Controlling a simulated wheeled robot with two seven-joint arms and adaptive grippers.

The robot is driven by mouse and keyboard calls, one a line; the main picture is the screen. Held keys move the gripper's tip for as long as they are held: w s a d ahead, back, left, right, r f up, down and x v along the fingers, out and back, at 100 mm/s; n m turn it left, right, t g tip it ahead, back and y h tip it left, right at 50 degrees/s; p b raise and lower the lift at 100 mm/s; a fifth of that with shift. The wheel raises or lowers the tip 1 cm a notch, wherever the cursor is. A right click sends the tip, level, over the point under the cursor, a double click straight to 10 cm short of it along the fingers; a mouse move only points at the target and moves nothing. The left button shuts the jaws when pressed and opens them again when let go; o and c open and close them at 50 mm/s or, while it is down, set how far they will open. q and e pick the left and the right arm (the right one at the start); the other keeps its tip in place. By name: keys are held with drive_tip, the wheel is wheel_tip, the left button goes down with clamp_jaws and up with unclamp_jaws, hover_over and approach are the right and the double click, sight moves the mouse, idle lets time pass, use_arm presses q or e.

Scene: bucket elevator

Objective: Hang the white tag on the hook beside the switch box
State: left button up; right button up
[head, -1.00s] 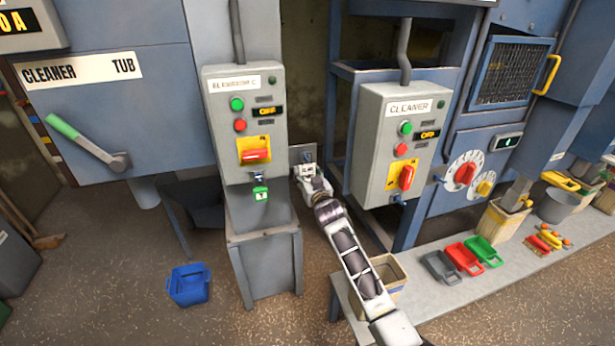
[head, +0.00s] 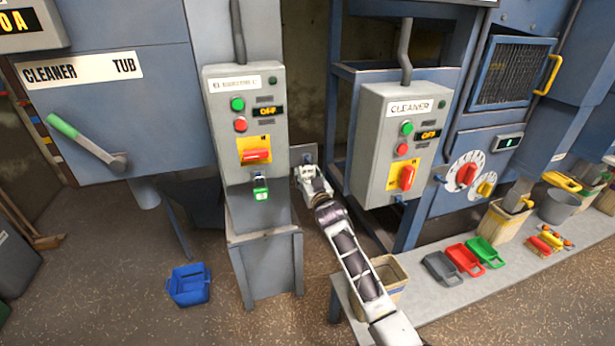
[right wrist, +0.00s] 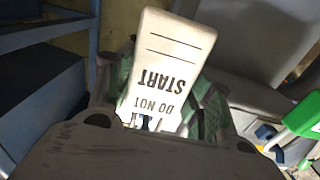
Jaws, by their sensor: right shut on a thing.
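The white tag (right wrist: 172,45) reads "DO NOT START", upside down in the right wrist view. My right gripper (right wrist: 162,92) is shut on it, with a green-padded finger on either side and the tag's far end sticking out beyond them. In the head view my right gripper (head: 308,170) is just right of the left grey switch box (head: 222,125), in front of a small grey plate (head: 304,152) on the column side. I cannot make out the hook there or the tag in the head view. My left gripper is not in view.
A green padlock-like piece (head: 261,194) hangs under the left switch box; it also shows in the right wrist view (right wrist: 303,117). The CLEANER switch box (head: 385,150) stands to the right on a blue frame. A blue bucket (head: 188,285) is on the floor.

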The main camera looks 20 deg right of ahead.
drive_tip(key=shift+f, duration=0.45)
idle(0.6)
drive_tip(key=o, duration=1.1)
drive_tip(key=shift+s, duration=0.2)
drive_tip(key=shift+s+d+f+p, duration=0.1)
drive_tip(key=shift+s+p, duration=0.6)
drive_tip(key=shift+s, duration=0.5)
drive_tip(key=shift+s+f+p, duration=0.1)
drive_tip(key=shift+s+p, duration=0.6)
drive_tip(key=shift+s, duration=0.5)
drive_tip(key=shift+s+f+p, duration=0.1)
drive_tip(key=shift+s+p, duration=1.15)
drive_tip(key=shift+s, duration=1.15)
drive_tip(key=shift+d, duration=0.1)
